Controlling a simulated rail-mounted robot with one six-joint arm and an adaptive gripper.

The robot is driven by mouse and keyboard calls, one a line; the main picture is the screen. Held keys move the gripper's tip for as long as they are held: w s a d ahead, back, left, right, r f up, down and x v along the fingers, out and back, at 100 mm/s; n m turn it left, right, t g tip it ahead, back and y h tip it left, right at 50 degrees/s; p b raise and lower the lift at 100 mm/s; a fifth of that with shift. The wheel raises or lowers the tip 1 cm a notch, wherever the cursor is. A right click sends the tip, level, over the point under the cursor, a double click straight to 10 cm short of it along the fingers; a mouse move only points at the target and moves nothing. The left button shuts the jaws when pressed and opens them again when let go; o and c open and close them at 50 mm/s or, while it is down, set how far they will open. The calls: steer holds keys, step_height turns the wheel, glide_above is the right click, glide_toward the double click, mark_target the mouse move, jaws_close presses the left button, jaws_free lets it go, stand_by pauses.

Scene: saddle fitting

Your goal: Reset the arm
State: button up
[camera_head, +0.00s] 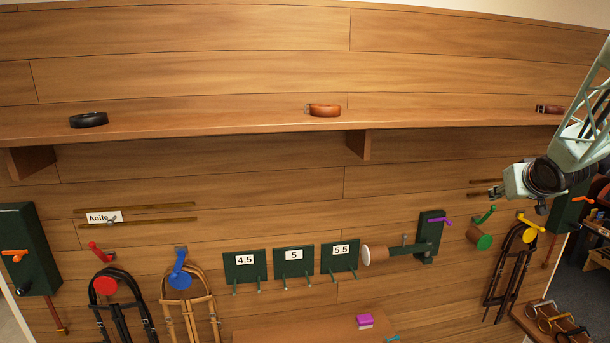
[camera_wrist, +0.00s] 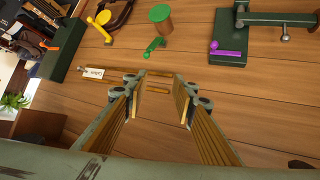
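My gripper (camera_wrist: 160,95) is open in the wrist view. Its two fingers stand apart with nothing between them but the wooden wall and two thin wooden strips behind. In the head view my gripper (camera_head: 505,188) hangs at the right, in front of the wall and below the shelf. Its fingers are hard to make out there. No object is held.
A shelf (camera_head: 230,124) above carries several coiled straps. Pegs with bridles, numbered plates (camera_head: 293,260) and a bracket with a brown roll (camera_head: 378,255) line the wall below. A green peg (camera_wrist: 160,15) and a green block (camera_wrist: 228,45) are near my gripper's view.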

steer(key=s+a+r+g+b, duration=0.3)
steer(key=s+a+b, duration=0.5)
steer(key=s+a, duration=1.5)
steer(key=s+a+f+g+y+b, duration=0.1)
steer(key=s+a+f, duration=0.3)
steer(key=s, duration=0.8)
steer(key=s+a+f+n+g+y+b, duration=0.1)
steer(key=s+a+f+b, duration=0.3)
steer(key=s+a, duration=0.4)
steer(key=s+a+f+g+y+b, duration=0.1)
steer(key=s+a+f, duration=0.4)
steer(key=s, duration=1)
steer(key=shift+s+a+n+g+b, duration=0.3)
steer(key=shift+a+g+b, duration=0.3)
steer(key=shift+b, duration=0.25)
